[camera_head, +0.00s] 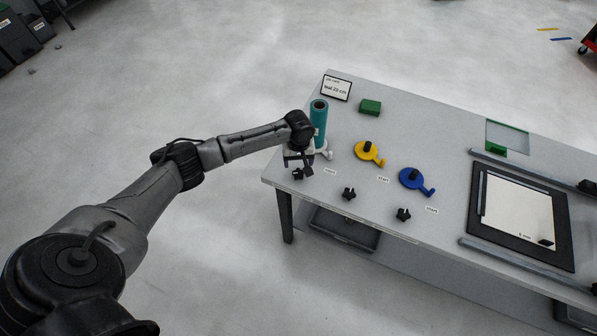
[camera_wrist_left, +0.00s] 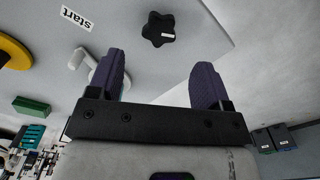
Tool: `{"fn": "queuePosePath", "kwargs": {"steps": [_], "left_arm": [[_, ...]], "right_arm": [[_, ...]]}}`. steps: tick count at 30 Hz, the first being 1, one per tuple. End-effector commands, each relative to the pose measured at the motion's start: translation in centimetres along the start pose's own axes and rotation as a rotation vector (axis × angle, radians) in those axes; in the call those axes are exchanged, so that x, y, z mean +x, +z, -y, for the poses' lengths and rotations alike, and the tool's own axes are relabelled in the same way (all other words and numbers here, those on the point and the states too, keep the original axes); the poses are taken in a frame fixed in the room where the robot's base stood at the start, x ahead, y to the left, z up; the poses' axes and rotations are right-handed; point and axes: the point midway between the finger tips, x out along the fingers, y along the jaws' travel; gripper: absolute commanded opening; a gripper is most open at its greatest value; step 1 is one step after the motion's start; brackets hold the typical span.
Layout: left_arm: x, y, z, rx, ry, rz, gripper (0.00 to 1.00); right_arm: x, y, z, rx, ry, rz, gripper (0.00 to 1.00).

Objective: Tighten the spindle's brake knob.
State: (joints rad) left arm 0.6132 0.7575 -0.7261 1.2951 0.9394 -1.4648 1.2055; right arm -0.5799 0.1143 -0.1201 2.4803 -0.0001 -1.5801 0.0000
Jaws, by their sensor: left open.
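My left gripper (camera_head: 299,168) is at the near left corner of the table, in front of the teal roll (camera_head: 319,118). The roll stands upright on a white spindle with a crank-like handle (camera_head: 327,154). A black star-shaped knob (camera_head: 298,174) is at the table's front edge by this gripper. In the left wrist view the open fingers (camera_wrist_left: 159,70) are apart with nothing between them. The black knob (camera_wrist_left: 158,30) lies beyond the fingertips, between their lines, and the white handle (camera_wrist_left: 85,68) is left of them. Contact with the knob does not show. My right gripper is not in view.
Yellow (camera_head: 365,150) and blue (camera_head: 411,178) spindles stand right of the roll, with two more black knobs (camera_head: 349,193) (camera_head: 403,214) in front. A dark-framed panel (camera_head: 475,225) is at right.

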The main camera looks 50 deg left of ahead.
Motion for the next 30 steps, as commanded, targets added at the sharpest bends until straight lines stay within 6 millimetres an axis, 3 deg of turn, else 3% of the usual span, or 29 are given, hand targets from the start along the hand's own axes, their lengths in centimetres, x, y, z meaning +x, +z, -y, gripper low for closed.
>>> {"fn": "queuePosePath", "kwargs": {"steps": [6, 12, 28, 30], "left_arm": [[3.9, 0.0, 0.0, 0.0, -0.001, 0.001, 0.72], [6.0, 0.0, -0.1, 0.002, 0.001, 0.0, 0.72], [7.1, 0.0, 0.0, 0.002, 0.001, -0.001, 0.72], [7.1, 0.0, 0.0, 0.002, 0.0, -0.001, 0.65]], "right_arm": [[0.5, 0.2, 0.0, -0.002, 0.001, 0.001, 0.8], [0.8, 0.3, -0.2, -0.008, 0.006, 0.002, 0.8], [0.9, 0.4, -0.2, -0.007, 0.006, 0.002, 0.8], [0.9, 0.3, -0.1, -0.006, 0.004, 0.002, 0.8]]}}
